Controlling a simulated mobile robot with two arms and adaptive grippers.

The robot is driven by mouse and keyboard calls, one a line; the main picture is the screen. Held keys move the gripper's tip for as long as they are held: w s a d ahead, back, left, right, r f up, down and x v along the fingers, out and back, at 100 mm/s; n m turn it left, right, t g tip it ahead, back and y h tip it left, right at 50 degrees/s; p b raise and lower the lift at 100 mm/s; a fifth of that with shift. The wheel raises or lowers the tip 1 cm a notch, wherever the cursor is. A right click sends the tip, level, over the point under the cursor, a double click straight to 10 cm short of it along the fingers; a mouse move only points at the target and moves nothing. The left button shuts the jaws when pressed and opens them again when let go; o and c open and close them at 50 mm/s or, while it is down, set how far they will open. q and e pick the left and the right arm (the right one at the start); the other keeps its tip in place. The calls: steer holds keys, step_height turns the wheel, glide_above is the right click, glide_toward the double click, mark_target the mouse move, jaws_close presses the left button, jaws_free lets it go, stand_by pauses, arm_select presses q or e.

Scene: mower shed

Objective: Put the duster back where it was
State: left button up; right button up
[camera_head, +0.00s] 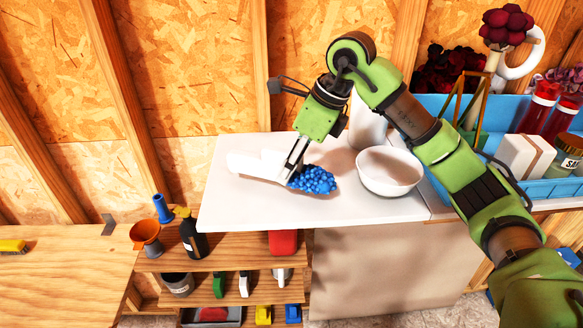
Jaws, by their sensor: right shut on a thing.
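The duster (312,180) shows as a bumpy blue head low over or on the white worktop (340,213). My right gripper (291,172) reaches down from above and is shut on the duster at the left end of the blue head. A white, long shape (254,164) lies just left of the fingers; I cannot tell whether it is the duster's handle or a separate thing. Whether the duster touches the worktop is not clear. My left gripper is not in view.
A white bowl (390,171) stands close right of the duster, with a white container (367,125) behind it. A blue crate (565,190) with bottles and boxes is at the right. Shelves (225,259) and a wooden bench (70,270) are lower left. The worktop's front is clear.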

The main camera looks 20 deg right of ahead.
step_height(320, 180, down, 2)
steer(key=shift+w+f+p, duration=0.1)
steer(key=shift+f+p, duration=0.15)
steer(key=shift+p, duration=0.15)
steer(key=shift+w+f, duration=0.1)
steer(key=shift+f, duration=0.3)
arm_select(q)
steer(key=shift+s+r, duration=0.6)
arm_select(e)
steer(key=shift+f, duration=0.15)
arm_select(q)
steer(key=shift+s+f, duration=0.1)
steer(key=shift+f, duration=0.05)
arm_select(e)
steer(key=o, duration=1.2)
steer(key=shift+c, duration=0.2)
